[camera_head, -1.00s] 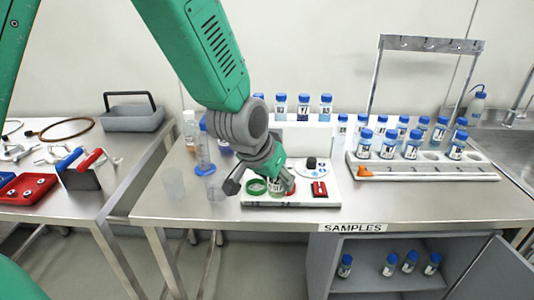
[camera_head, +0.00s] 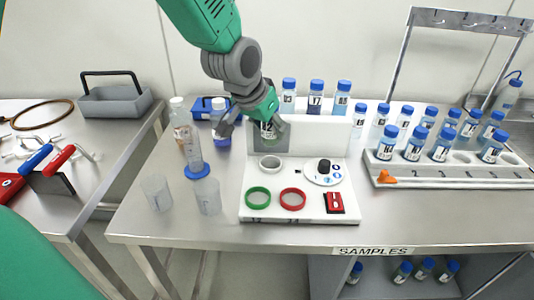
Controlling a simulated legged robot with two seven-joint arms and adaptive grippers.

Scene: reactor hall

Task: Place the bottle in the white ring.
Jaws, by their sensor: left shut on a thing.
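My left gripper (camera_head: 262,122) comes down from the top and is shut on a bottle (camera_head: 269,135). The white ring is empty and sits at the back left of the white panel (camera_head: 315,213). A green ring (camera_head: 258,195) and a red ring (camera_head: 292,199) lie in front of it, both empty. My right gripper is not in view.
The panel also carries a black knob (camera_head: 324,166) and a red switch (camera_head: 334,203). Several blue-capped bottles stand behind the panel and in a white rack (camera_head: 455,175) at right. Clear beakers (camera_head: 157,193) and a cylinder (camera_head: 195,155) stand close at left.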

